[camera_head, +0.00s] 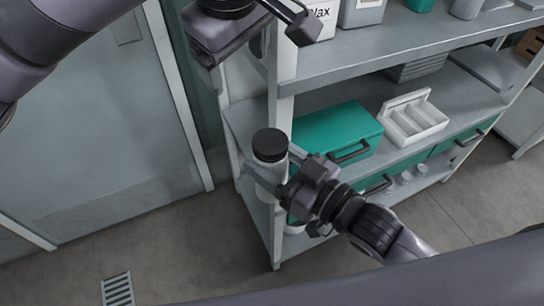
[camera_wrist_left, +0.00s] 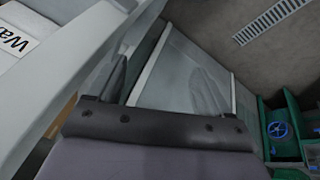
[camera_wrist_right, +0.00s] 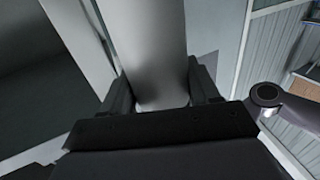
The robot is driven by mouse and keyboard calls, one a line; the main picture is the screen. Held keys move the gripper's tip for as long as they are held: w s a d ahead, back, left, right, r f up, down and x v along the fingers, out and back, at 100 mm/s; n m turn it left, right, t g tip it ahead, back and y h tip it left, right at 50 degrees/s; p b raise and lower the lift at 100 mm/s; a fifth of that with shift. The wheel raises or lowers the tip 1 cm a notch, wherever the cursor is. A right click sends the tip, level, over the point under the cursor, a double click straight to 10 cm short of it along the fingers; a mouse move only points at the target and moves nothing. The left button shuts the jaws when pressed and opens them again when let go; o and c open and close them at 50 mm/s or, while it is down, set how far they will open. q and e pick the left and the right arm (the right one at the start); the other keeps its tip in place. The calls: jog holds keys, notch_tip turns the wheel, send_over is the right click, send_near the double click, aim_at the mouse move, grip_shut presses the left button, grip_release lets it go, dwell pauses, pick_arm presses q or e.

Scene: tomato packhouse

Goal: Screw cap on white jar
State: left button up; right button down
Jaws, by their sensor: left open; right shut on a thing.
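The white jar (camera_head: 266,186) stands upright off the floor, in front of the shelf's left end. A black cap (camera_head: 270,144) sits on its top; how tightly it is seated cannot be told. My right gripper (camera_head: 281,188) is shut on the jar's side below the cap. In the right wrist view the pale jar (camera_wrist_right: 150,40) is between the two fingers, and its cap is out of view. My left gripper (camera_head: 255,40) is open and empty, above the jar and apart from it, by the upper shelf's end.
The shelf's upright post (camera_head: 283,100) is close behind the jar. A green case (camera_head: 335,128) and a white divided tray (camera_head: 412,120) stand on the middle shelf. A box marked "Wax" (camera_head: 319,16) is on the upper shelf. Floor at left is clear except a drain grate (camera_head: 118,289).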

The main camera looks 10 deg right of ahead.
aim_at(270, 140)
pick_arm(q)
jog(key=s+d+m+g, duration=0.1)
jog(key=s+d+f+m+g, duration=0.1)
jog(key=s, duration=0.1)
jog(key=s+d+m+g, duration=0.1)
jog(key=shift+s+d+f+m+g, duration=0.15)
jog(key=shift+s+f+m+g, duration=0.1)
jog(key=shift+s+m+g, duration=0.15)
jog(key=shift+s+d+m+g, duration=0.3)
jog(key=shift+s+m, duration=0.05)
jog(key=shift+m, duration=0.05)
jog(key=shift+f, duration=4.05)
jog(key=c, duration=1.1)
